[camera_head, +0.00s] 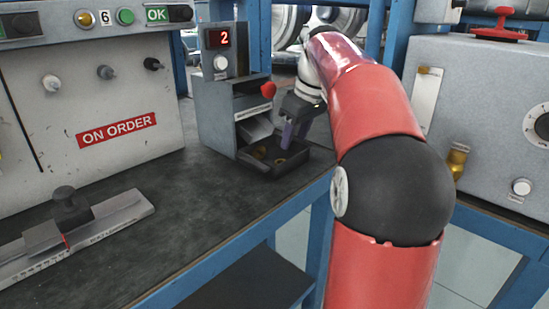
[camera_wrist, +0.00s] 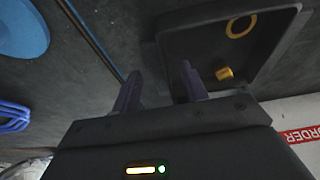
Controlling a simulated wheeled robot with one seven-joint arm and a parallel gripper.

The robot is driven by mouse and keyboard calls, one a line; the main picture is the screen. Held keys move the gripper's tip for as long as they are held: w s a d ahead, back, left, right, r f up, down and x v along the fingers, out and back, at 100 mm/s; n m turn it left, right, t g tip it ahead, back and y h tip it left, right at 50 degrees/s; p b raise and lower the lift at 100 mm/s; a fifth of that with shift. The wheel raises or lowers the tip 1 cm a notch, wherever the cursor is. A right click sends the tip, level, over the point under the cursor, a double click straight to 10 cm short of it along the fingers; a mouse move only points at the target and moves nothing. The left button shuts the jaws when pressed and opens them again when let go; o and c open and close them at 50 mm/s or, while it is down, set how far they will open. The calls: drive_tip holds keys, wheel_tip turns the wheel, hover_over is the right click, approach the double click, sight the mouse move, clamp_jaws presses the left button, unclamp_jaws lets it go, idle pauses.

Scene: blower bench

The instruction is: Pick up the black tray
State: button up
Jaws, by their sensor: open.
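The black tray (camera_head: 268,172) sits on the dark bench at the foot of a grey dispenser unit. It is a shallow open tray with small brass parts inside. In the wrist view the tray (camera_wrist: 172,42) fills the upper right and holds a brass ring (camera_wrist: 240,26) and a short brass cylinder (camera_wrist: 224,73). My gripper (camera_head: 291,132) is open at the tray's right side in the head view. In the wrist view my gripper's (camera_wrist: 160,74) purple fingers appear on either side of one tray wall, one outside and one over the inside. Contact cannot be told.
The grey dispenser (camera_head: 226,112) with a red knob (camera_head: 268,90) and a display stands right behind the tray. A white panel marked ON ORDER (camera_head: 117,129) and a slide gauge (camera_head: 75,235) are at left. A blue frame post rises behind; the bench front is clear.

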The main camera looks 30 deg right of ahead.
clamp_jaws()
drive_tip(key=shift+a+r+p, duration=0.1)
drive_tip(key=shift+r+p, duration=0.15)
drive_tip(key=shift+p, duration=0.35)
